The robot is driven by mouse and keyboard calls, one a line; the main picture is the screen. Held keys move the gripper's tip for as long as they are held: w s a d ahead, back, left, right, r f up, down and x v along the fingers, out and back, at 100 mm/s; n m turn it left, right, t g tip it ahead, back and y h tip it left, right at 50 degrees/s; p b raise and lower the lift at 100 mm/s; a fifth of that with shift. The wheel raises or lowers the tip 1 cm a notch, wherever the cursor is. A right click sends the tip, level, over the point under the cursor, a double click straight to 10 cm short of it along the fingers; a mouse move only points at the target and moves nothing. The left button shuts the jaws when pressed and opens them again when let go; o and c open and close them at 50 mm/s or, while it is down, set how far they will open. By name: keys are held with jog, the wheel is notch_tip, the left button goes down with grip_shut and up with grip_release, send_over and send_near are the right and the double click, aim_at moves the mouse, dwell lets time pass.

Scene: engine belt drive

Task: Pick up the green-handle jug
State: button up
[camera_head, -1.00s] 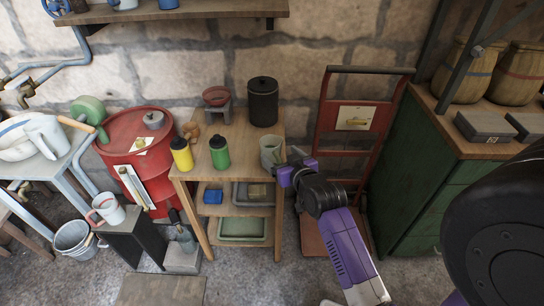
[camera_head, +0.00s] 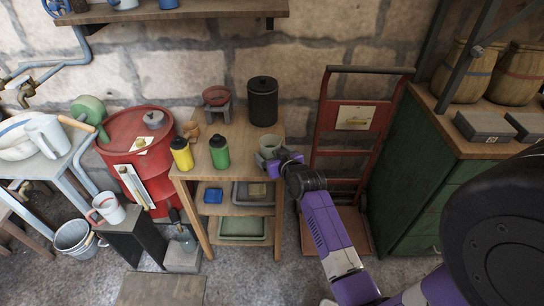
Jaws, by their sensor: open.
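A pale grey-green jug (camera_head: 267,145) stands upright at the right edge of the wooden shelf table (camera_head: 240,140). Its handle is not clear, because my gripper covers its lower right side. My gripper (camera_head: 276,160) is at that side of the jug, very close to it. The jaws are open, and the fingertips are too small to tell whether they are around the handle or only beside it.
A green bottle (camera_head: 220,153) and a yellow bottle (camera_head: 181,154) stand left of the jug. A black canister (camera_head: 262,102) stands behind it. A red hand truck (camera_head: 346,150) leans at the right. A green cabinet (camera_head: 425,205) is further right.

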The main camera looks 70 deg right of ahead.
jog(key=shift+c, duration=0.2)
jog(key=c, duration=1.5)
